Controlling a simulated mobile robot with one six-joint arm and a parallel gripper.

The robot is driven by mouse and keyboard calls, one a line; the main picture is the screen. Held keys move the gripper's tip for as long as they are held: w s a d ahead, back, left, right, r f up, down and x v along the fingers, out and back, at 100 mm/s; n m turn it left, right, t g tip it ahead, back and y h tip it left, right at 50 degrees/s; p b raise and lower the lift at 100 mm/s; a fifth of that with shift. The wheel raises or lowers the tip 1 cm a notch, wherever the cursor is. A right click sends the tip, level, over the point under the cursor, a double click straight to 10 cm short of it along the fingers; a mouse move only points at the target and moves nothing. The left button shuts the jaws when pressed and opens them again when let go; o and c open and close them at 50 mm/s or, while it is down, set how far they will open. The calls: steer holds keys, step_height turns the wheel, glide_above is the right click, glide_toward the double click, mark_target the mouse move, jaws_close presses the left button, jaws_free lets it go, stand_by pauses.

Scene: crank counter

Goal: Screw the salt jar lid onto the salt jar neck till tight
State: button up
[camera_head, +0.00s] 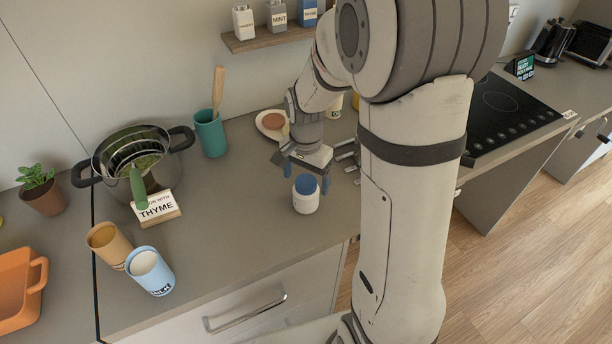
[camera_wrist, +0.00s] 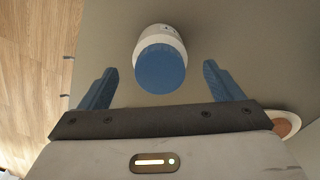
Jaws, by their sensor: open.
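The salt jar (camera_head: 306,203) is white and stands upright on the counter near its front edge. The blue salt jar lid (camera_head: 306,184) sits on top of the jar, over the neck; I cannot tell how tight it is. In the wrist view the round blue lid (camera_wrist: 160,70) faces me, with the white jar body (camera_wrist: 160,38) beyond it. My gripper (camera_wrist: 159,70) is open, with one blue finger on each side of the lid and a gap at both sides. In the head view my gripper (camera_head: 306,175) is at the lid, pointing down. The neck is hidden by the lid.
A blue milk cup (camera_head: 151,272) and an orange cup (camera_head: 108,246) stand to the left. Behind them are a pot (camera_head: 125,186) and a thyme sign (camera_head: 156,208). A teal utensil holder (camera_head: 211,135) and a plate (camera_head: 268,122) are farther back. Counter left of the jar is clear.

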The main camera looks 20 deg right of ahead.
mark_target(307, 183)
step_height(307, 183, up, 8)
steer(key=shift+f+b, duration=0.1)
steer(key=shift+b, duration=0.3)
steer(key=shift+s+r, duration=0.25)
steer(key=shift+s, duration=0.05)
steer(key=s+r+n+t, duration=0.3)
steer(key=s+n, duration=0.6)
steer(key=s, duration=0.6)
steer(key=shift+s+d+r, duration=0.3)
steer(key=shift+r, duration=0.45)
steer(key=shift+c, duration=0.3)
